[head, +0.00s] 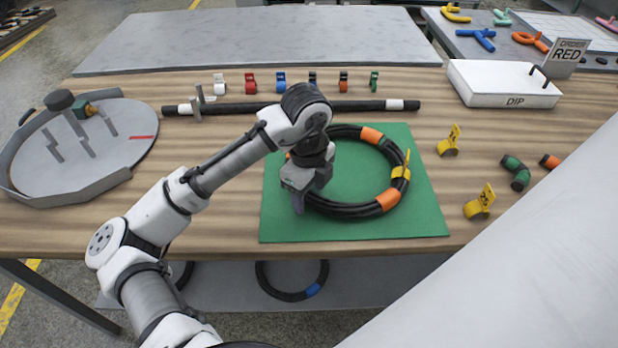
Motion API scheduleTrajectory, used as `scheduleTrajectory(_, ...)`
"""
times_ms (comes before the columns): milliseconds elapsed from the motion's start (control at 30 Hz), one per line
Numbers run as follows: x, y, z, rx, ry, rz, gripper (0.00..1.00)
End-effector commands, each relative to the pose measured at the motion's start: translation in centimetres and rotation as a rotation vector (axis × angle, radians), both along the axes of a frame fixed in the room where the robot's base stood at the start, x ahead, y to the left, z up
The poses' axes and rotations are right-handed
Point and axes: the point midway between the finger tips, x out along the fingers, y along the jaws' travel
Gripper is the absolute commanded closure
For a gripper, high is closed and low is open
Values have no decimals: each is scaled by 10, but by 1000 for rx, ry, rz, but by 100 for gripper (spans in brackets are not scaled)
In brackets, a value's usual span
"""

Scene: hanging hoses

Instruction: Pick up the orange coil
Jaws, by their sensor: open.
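The orange coil (388,199) is a black hose ring with orange bands and a yellow tag at its right side. It lies flat on a green mat (350,178) on the wooden table. My gripper (299,204) points down at the left side of the coil, and the jaws are open. The gripper and wrist hide the coil's left part. I cannot tell whether the fingers touch the hose or are around it.
A black bar (350,106) lies behind the mat, with several coloured clips behind it. A round grey tray (110,150) is at left. A white DIP box (500,84), yellow tags (480,202) and a green fitting (516,172) are at right. A blue-banded coil (290,294) lies below the table.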

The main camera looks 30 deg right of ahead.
Motion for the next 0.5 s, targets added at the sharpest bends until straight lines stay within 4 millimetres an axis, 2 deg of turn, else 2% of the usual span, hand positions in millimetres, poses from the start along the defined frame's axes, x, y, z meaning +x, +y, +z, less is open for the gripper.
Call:
scheduleTrajectory(333, 0, 0, -4, 0, 0, 0, 42)
scheduleTrajectory(500, 0, 0, -4, -1, 0, 0, 65)
